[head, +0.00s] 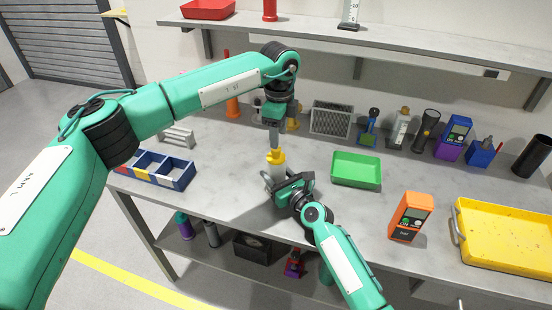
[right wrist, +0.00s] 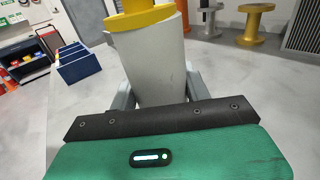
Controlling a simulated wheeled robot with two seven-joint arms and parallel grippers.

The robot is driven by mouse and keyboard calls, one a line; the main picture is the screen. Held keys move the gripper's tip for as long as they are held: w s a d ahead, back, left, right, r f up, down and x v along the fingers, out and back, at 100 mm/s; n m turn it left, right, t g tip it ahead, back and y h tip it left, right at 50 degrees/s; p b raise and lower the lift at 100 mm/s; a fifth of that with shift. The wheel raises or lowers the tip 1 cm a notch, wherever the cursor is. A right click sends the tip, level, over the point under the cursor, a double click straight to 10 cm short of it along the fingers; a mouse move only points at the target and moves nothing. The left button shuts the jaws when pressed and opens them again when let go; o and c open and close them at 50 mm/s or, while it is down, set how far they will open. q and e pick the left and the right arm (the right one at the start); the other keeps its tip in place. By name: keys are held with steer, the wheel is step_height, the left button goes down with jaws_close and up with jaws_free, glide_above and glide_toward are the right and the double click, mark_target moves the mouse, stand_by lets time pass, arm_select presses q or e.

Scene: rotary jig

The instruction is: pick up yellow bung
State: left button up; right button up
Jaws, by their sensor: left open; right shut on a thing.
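The yellow bung (head: 276,157) sits on top of a pale grey tapered body (head: 272,173). In the right wrist view the bung (right wrist: 142,16) is cut off by the top edge, above the grey body (right wrist: 153,65). My right gripper (head: 279,182) is shut on the grey body and holds it upright over the table; its fingers flank it in the right wrist view. My left gripper (head: 275,146) is open and points down from above, right at the bung's top. I cannot tell whether its fingers touch the bung.
On the grey workbench (head: 230,200) stand a blue divided tray (head: 170,182) at left, a green tray (head: 357,183), an orange meter (head: 409,215) and a yellow tray (head: 505,240) at right. Several tools line the back. A shelf (head: 400,50) runs above. Bare table lies around the grippers.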

mark_target(276, 158)
arm_select(q)
steer(key=f, duration=0.5)
steer(key=shift+s+a+f, duration=0.2)
steer(key=shift+s+a, duration=0.05)
steer(key=shift+a, duration=0.1)
steer(key=c, duration=1.1)
